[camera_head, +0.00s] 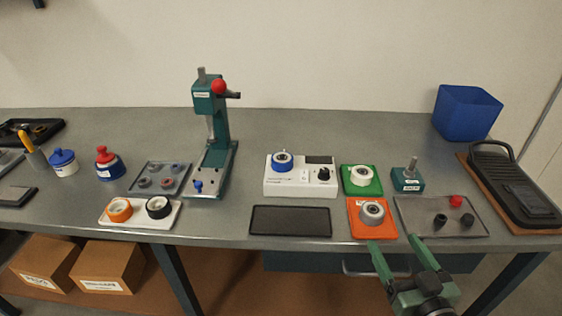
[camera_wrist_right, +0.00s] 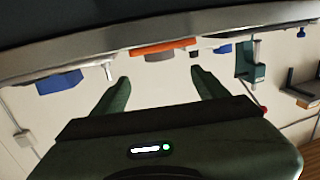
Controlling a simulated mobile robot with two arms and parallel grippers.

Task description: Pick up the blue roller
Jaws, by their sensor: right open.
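The blue roller (camera_head: 282,161) is a blue ring with a pale hub. It sits on the left part of a white device (camera_head: 298,190) with a black knob, near the middle of the table. My right gripper (camera_head: 399,252) is open and empty at the table's front edge, below the orange tray and to the right of the roller. Its two fingers also show spread in the right wrist view (camera_wrist_right: 160,82), with nothing between them. I cannot surely make out the roller in the wrist view. My left gripper is not in view.
An orange tray (camera_head: 358,229) and a green tray (camera_head: 348,184) hold pale rollers right of the device. A dark mat (camera_head: 290,221) lies in front of it. A green press (camera_head: 222,137) stands to its left. A grey tray (camera_head: 411,222) lies right.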

